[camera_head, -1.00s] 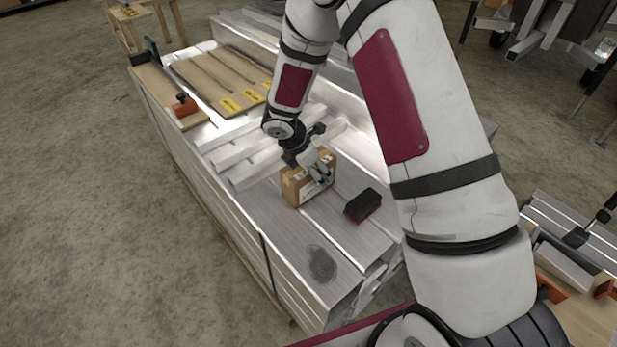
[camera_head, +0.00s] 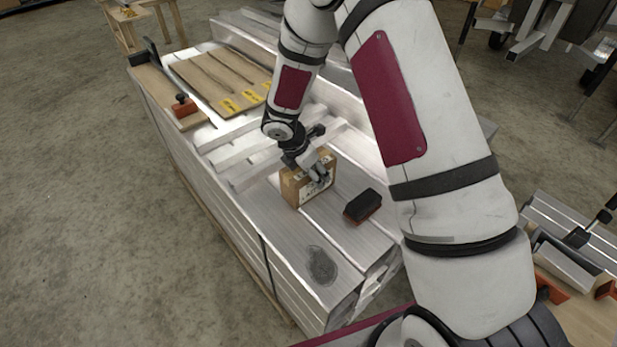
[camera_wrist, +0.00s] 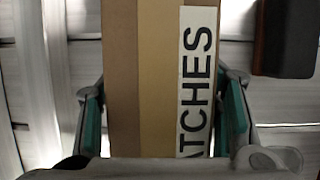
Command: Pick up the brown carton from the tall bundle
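The brown carton (camera_head: 309,186) stands upright on the top of the aluminium bundle (camera_head: 275,220), with a white printed label on it. In the wrist view the carton (camera_wrist: 153,80) fills the middle, with part of a word showing on a white strip. My gripper (camera_head: 313,174) is over the carton with a finger on each side. In the wrist view its teal pads (camera_wrist: 163,105) come up against the left and right edges of the carton, and it looks shut on it. The lower parts of the fingers are hidden. The carton appears to rest on the bundle.
A black and red brush-like block (camera_head: 362,206) lies just right of the carton. Loose aluminium bars (camera_head: 245,150) lie behind it. Wooden boards with yellow labels (camera_head: 215,80) and an orange-handled clamp (camera_head: 184,106) are at the far end. The near bundle top is clear apart from a dark round patch.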

